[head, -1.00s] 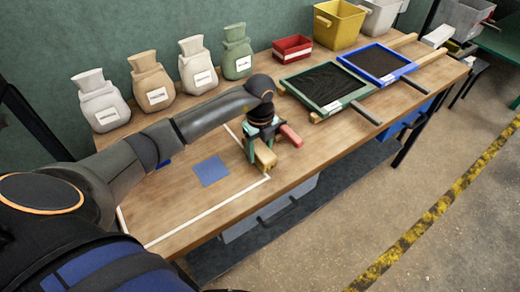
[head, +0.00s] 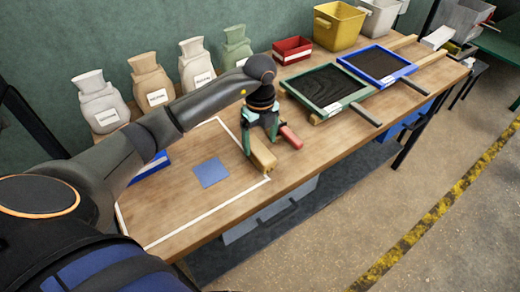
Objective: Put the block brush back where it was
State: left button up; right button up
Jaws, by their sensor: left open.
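A tan wooden block (head: 262,154), which looks like the block brush, lies on the table near the right edge of a white-taped area. My left gripper (head: 260,140) is open, with its fingers just above and around the far end of the block. I cannot tell whether they touch it. A red-handled item (head: 291,138) lies right beside the gripper, partly hidden by it. A flat blue square (head: 211,172) lies inside the taped area, left of the block. My right gripper is not in view.
Several labelled sacks (head: 155,80) stand along the wall. A red bin (head: 292,49) and a yellow bin (head: 338,24) stand behind a green-framed screen (head: 326,88) and a blue-framed screen (head: 378,63). A blue tray (head: 150,168) is partly behind my arm. The taped area's front is clear.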

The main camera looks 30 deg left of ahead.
aim_at(260, 150)
pick_arm(q)
notch_tip(260, 150, up, 7)
dwell(0.3)
